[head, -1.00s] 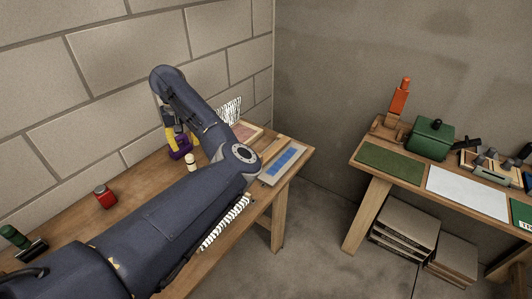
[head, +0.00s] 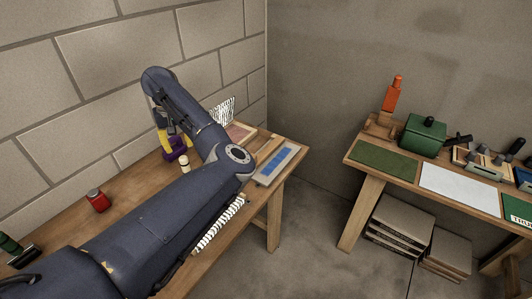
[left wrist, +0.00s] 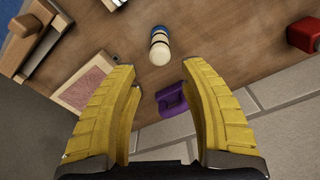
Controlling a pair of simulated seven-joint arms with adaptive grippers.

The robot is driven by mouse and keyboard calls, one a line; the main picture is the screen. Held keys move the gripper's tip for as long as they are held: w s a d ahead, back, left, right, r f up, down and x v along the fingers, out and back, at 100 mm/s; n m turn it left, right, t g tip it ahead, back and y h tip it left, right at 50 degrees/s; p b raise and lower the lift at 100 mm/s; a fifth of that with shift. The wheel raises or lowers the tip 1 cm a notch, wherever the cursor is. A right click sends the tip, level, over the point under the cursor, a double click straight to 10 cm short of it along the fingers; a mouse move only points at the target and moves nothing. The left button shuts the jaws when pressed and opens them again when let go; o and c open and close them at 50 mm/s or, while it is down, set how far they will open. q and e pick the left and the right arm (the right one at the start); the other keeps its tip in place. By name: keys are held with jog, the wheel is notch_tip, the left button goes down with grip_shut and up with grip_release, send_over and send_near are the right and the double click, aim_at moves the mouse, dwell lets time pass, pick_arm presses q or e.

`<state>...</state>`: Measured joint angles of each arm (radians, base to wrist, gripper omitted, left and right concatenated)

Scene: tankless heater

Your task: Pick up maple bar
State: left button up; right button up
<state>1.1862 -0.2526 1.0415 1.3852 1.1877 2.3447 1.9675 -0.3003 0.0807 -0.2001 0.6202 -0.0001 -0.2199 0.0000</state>
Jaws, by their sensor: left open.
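A plain pale wooden piece (head: 266,149) lies at the far right end of the left bench, beside the blue-panelled board; I cannot tell for sure that it is the maple bar. In the left wrist view, a wooden block (left wrist: 28,30) shows at the upper left. My left gripper (left wrist: 160,85) is open and empty, its yellow fingers pointing at the bench, with a purple object (left wrist: 172,100) and a banded cream cylinder (left wrist: 159,48) in line with the gap. In the head view my left gripper (head: 166,146) is partly hidden behind my arm. My right gripper is out of view.
A reddish framed panel (left wrist: 86,88) lies near the left finger. My arm hides much of the bench. A second bench (head: 362,164) stands right, across a floor gap.

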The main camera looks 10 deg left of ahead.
pick_arm(q)
jog(key=o, duration=0.4)
